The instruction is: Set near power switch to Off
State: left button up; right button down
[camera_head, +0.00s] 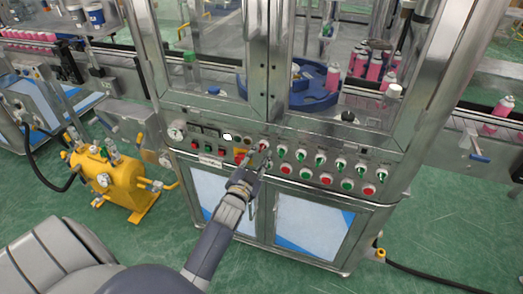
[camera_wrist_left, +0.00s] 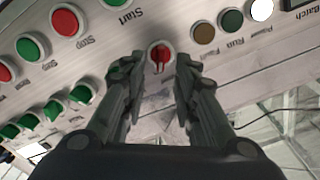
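The power switch is a red rotary knob (camera_wrist_left: 160,56) in a pale ring on the sloped control panel. It shows in the head view as a small red spot (camera_head: 264,144) just beyond my left gripper (camera_head: 258,157). In the left wrist view my left gripper (camera_wrist_left: 157,66) is open, one finger on each side of the knob, with gaps visible between the fingers and the knob. The knob's handle lies roughly up-down in that view. The white power lamp (camera_wrist_left: 261,10) looks lit. My right gripper is not in view.
Several green and red controls (camera_head: 302,155) run along the panel to the right. A yellow tank (camera_head: 108,172) stands on the green floor at left. Pink cans (camera_head: 375,68) stand behind the machine's frame. The floor at lower right is mostly clear.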

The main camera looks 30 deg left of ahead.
aim_at(262, 149)
pick_arm(q)
jog(key=shift+x, duration=1.4)
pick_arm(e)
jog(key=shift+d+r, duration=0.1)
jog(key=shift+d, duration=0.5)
pick_arm(q)
grip_shut()
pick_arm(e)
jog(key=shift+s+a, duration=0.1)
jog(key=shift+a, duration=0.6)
